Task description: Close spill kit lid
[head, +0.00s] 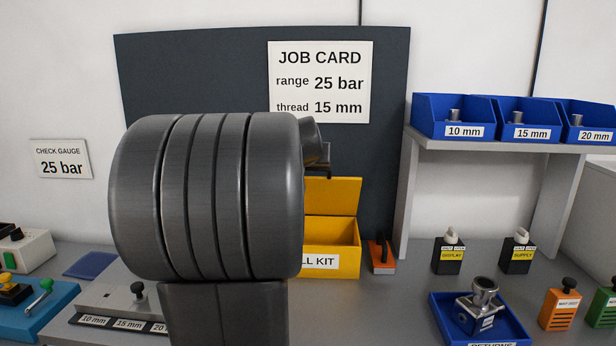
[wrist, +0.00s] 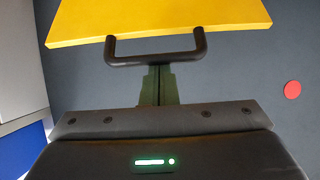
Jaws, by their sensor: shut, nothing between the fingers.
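The yellow spill kit box (head: 345,262) stands on the bench behind my arm, its left part and part of its label hidden. Its yellow lid (head: 340,196) stands up, open, at the back of the box. In the wrist view, the lid (wrist: 170,20) fills the top, with a black U-shaped handle (wrist: 155,58) on its near edge. My gripper (wrist: 157,71) is shut and empty, its fingertips close to the handle's middle bar. I cannot tell whether they touch it. In the head view my arm hides most of the gripper.
A dark board with a job card (head: 320,82) stands behind the box. An orange-and-black item (head: 381,255) stands just right of it. Further right are a blue tray (head: 440,312) holding a metal fitting and a shelf (head: 500,146) with blue bins. A stepped grey block (head: 115,305) lies left.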

